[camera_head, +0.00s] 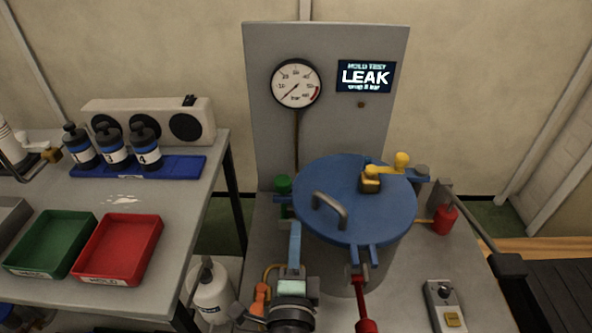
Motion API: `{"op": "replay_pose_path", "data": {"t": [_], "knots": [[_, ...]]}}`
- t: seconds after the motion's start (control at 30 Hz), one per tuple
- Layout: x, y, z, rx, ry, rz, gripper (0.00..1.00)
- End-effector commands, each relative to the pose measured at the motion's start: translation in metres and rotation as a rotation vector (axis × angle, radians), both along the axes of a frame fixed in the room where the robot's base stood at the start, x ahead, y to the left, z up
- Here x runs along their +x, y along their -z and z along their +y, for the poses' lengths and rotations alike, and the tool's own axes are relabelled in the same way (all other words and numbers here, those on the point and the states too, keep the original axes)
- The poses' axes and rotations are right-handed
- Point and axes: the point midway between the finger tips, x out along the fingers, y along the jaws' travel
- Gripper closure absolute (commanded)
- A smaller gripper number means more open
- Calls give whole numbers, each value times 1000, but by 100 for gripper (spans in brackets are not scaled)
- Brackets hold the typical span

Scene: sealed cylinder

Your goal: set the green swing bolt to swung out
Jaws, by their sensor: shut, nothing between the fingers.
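The green swing bolt (283,184) shows its green knob at the left rim of the round blue lid (352,232). It stands upright by a blue lug of the lid, and its lower part is hard to see. My gripper (295,230) is in front of the vessel's left side, a little nearer than the green bolt and apart from it. Its narrow bluish fingers point away from me and are shut, with nothing between them.
A red-knobbed bolt (363,295) leans out at the front; another red knob (445,218) stands at the right. A grey handle (330,208) and a yellow fitting (371,180) top the lid. The gauge panel screen (366,77) reads LEAK. A side table (185,225) stands left.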

Motion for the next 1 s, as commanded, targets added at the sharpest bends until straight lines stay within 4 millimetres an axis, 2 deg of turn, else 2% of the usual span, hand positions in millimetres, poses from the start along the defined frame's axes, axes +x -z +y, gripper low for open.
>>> {"op": "replay_pose_path", "data": {"t": [0.43, 0.57, 0.67, 1.0], "knots": [[-2, 1, 1, 16, -2, 9, 100], [4, 0, 1, 15, -2, 8, 100], [15, 0, 1, 16, -2, 7, 100], [70, -1, -1, 14, -2, 7, 100]]}}
